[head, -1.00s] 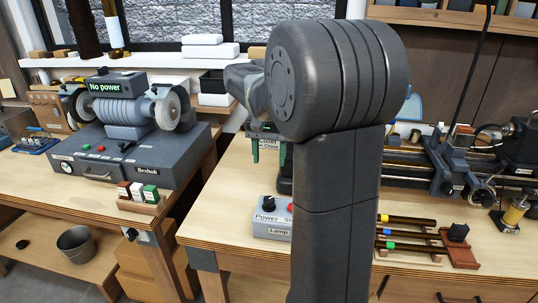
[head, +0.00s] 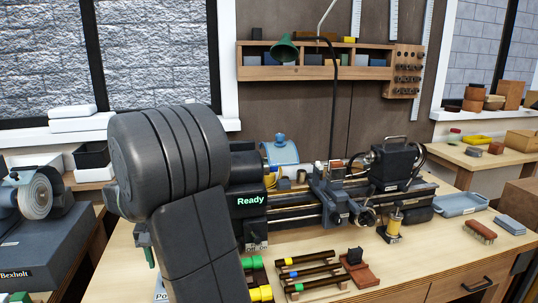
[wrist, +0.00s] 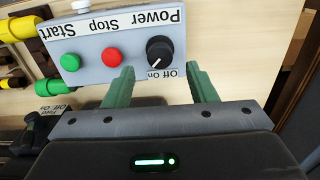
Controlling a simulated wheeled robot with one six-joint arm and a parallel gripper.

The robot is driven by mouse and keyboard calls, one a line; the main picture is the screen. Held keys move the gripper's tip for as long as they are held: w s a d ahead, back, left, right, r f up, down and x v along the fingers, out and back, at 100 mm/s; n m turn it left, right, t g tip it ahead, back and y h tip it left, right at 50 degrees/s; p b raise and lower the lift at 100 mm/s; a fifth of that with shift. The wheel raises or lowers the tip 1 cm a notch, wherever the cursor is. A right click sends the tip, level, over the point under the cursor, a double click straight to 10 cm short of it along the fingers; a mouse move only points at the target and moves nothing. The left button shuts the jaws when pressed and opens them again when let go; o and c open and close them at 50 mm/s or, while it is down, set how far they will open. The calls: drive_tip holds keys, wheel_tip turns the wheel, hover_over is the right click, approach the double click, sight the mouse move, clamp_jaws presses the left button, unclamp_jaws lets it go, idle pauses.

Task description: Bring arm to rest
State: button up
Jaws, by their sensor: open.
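My gripper (wrist: 160,72) is open in the wrist view, its two green fingers apart with nothing held between them. The fingertips are close to the black knob (wrist: 159,52) marked Off and On on a grey control box (wrist: 88,44); I cannot tell whether they touch it. The box also has a red button (wrist: 111,57) and a green button (wrist: 70,63), with Power, Stop and Start labels. In the head view my dark arm fills the left middle. Only a green finger (head: 150,257) shows beside it, and the box is mostly hidden.
The lathe (head: 330,205) stands on the wooden bench with a display (head: 250,200) reading Ready. Rods with coloured bands (head: 310,270) lie at the front of the bench. A grinder (head: 35,195) stands at the left. A green lamp (head: 284,48) is above, by the wall shelf.

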wheel_tip(320, 180, down, 4)
drive_tip(key=shift+f, duration=0.2)
idle(0.3)
